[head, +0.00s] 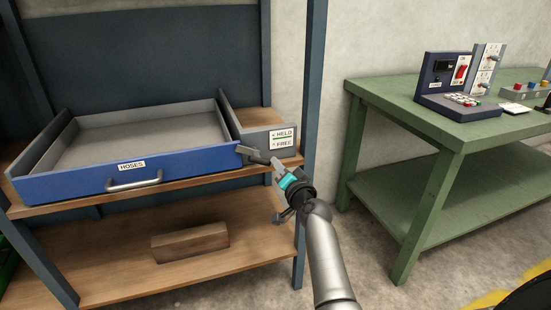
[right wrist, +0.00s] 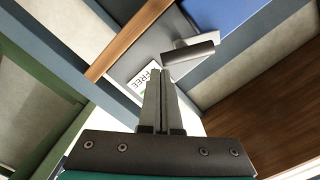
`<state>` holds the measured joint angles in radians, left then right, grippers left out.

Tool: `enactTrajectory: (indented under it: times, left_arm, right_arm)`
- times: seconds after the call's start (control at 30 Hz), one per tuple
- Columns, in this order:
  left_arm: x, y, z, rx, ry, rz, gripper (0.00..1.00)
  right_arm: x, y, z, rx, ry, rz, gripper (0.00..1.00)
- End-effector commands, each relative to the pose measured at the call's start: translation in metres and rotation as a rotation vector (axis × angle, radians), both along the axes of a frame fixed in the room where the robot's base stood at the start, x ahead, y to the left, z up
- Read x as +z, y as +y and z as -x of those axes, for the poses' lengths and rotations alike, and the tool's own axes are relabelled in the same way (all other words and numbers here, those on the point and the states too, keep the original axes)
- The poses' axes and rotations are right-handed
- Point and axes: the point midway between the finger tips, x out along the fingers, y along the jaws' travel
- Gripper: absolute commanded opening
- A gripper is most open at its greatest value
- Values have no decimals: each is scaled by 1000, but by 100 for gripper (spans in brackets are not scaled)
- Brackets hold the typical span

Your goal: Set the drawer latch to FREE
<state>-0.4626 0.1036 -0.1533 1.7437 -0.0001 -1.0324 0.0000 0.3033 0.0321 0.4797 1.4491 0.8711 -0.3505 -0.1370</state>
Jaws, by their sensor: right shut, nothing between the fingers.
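The blue-fronted drawer (head: 75,184), labelled HOSES, sits in the shelf unit with a metal handle (head: 135,181). The latch (head: 252,154) is a small grey bar at the drawer front's right end, beside a label (head: 282,138) reading HELD above FREE. In the right wrist view the latch (right wrist: 190,50) lies just beyond my fingertips, and part of the FREE label (right wrist: 147,77) shows. My right gripper (head: 274,164) is shut and empty, close to the latch; I cannot tell whether they touch. The latch's exact setting is unclear. My left gripper is out of view.
A wooden block (head: 190,242) lies on the lower shelf (head: 110,270). A blue-grey post (head: 309,110) stands just right of the label. A green bench (head: 440,130) with control boxes (head: 446,85) stands at the right, with floor between it and the shelf unit.

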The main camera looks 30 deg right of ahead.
Motion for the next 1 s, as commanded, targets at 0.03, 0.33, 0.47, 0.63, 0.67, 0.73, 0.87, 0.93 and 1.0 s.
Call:
enactTrajectory:
  times: [0.03, 0.33, 0.47, 0.63, 0.67, 0.73, 0.87, 0.93, 1.0]
  left_arm:
    - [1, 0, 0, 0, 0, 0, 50]
    - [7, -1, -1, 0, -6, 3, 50]
    - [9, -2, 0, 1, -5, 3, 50]
    - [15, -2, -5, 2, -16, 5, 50]
    - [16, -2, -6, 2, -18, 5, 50]
    - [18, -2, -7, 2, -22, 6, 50]
    - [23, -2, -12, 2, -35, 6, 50]
    - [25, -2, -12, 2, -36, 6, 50]
    - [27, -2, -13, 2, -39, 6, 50]
  right_arm:
    - [-3, 1, 0, 2, -4, -28, 0]
    - [-10, 2, -1, 1, -49, -209, 0]
    - [-14, 3, -1, 1, -67, -287, 0]
    - [-18, 5, -1, 0, -93, -389, 0]
    - [-18, 5, -1, 0, -97, -406, 0]
    - [-20, 6, -1, 0, -107, -448, 0]
    - [-22, 7, -2, 0, -124, -522, 0]
    - [-24, 8, -2, 1, -134, -559, 0]
    - [-25, 9, -2, 0, -142, -593, 0]
